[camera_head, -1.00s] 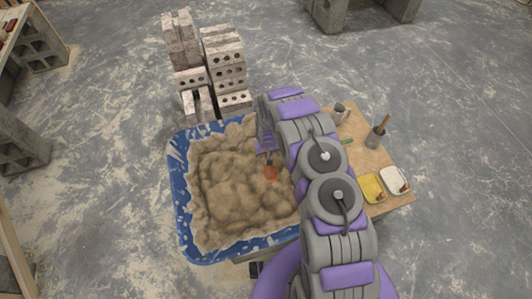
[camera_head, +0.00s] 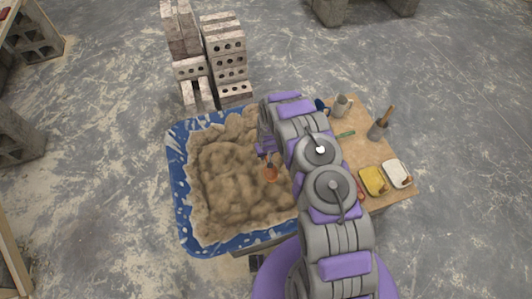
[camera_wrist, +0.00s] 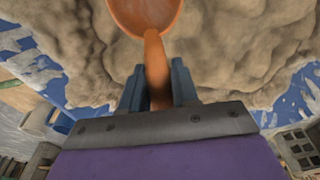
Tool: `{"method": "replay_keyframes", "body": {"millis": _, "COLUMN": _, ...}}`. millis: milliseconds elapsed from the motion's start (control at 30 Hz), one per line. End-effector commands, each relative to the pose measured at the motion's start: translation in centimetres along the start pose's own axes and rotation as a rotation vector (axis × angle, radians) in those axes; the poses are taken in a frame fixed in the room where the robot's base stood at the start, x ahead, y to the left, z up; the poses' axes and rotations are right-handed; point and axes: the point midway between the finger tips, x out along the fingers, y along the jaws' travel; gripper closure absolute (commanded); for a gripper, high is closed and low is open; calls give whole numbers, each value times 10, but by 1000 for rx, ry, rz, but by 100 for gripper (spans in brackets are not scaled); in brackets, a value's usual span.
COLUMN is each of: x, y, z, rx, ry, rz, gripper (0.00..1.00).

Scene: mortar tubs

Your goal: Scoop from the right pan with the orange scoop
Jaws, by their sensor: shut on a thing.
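The orange scoop (camera_head: 271,174) is over the right part of the blue tub (camera_head: 178,190), which is filled with lumpy tan mortar (camera_head: 230,180). My gripper (camera_head: 266,153) is shut on the scoop's handle. In the wrist view, my gripper (camera_wrist: 158,88) has its two dark fingers on either side of the orange handle, and the orange scoop's bowl (camera_wrist: 146,14) points away, in front of the mortar (camera_wrist: 220,40). I cannot tell whether the bowl touches the mortar. The bowl looks empty. Only one tub of mortar shows; my arm hides part of its right side.
A wooden board (camera_head: 365,150) right of the tub holds a yellow tray (camera_head: 373,182), a white tray (camera_head: 397,174), a grey cup with a wooden handle (camera_head: 378,130) and another grey cup (camera_head: 341,106). Stacked bricks (camera_head: 228,60) stand behind the tub.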

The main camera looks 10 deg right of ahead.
Motion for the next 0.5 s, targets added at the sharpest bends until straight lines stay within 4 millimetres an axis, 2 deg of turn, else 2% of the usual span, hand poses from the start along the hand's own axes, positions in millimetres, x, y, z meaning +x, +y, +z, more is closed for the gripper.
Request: {"method": "replay_keyframes", "body": {"millis": 500, "x": 48, "y": -2, "z": 11, "rx": -1, "ry": 0, "rz": 1, "gripper": 100}}
